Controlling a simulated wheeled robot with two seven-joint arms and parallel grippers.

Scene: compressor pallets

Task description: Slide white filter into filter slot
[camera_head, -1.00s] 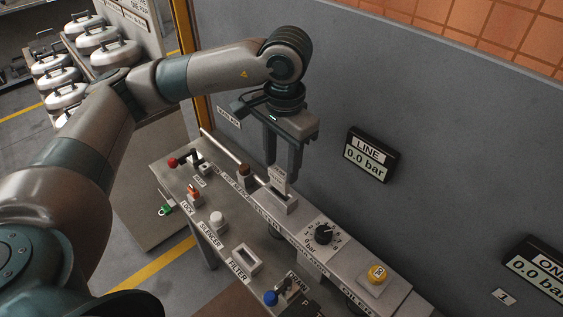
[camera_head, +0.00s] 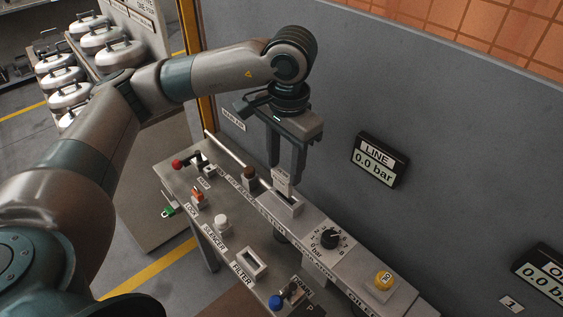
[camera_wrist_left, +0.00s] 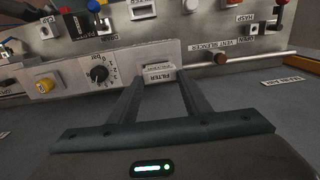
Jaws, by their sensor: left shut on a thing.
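The white filter (camera_head: 282,178) is a small labelled plate, held upright between the fingertips of my left gripper (camera_head: 284,172). My left gripper points down and is shut on it. The filter's lower end is at the top of a pale slot block (camera_head: 289,207) on the raised ledge; I cannot tell how far it is inside. In the left wrist view the filter (camera_wrist_left: 158,68) shows its FILTER label between the two fingers. My right gripper is not in view.
A pressure dial (camera_head: 330,238) and a yellow button (camera_head: 383,281) sit along the ledge. A brown knob (camera_head: 250,173) and a rail stand left of the slot. A white frame (camera_head: 252,262) with a FILTER label is on the bench. The LINE display (camera_head: 378,160) is on the grey wall.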

